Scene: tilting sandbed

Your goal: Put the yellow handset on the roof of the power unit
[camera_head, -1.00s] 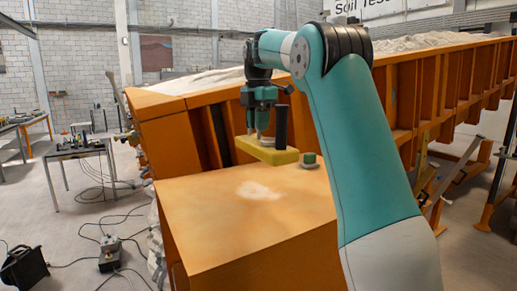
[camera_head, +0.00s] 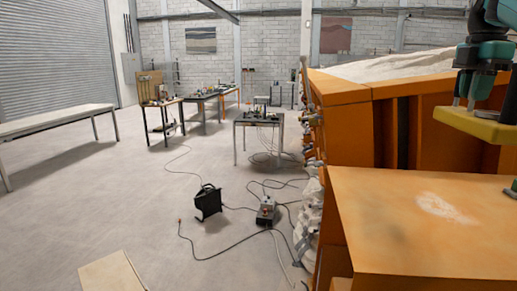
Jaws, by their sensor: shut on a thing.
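My gripper (camera_head: 470,99) is at the right edge of the view, pointing down and shut on the yellow handset (camera_head: 478,124). The handset is a flat yellow block, cut off by the picture's edge. It hangs at or above the far side of the roof of an orange box (camera_head: 385,225), which looks like the power unit. A gap shows between handset and roof. The roof is flat with a pale worn patch (camera_head: 443,208). A small dark and green knob (camera_head: 511,188) stands on it at the right edge.
The orange sandbed wall (camera_head: 345,125) rises behind the box. Tables (camera_head: 259,119) stand farther back. A pale board (camera_head: 111,274) lies front left.

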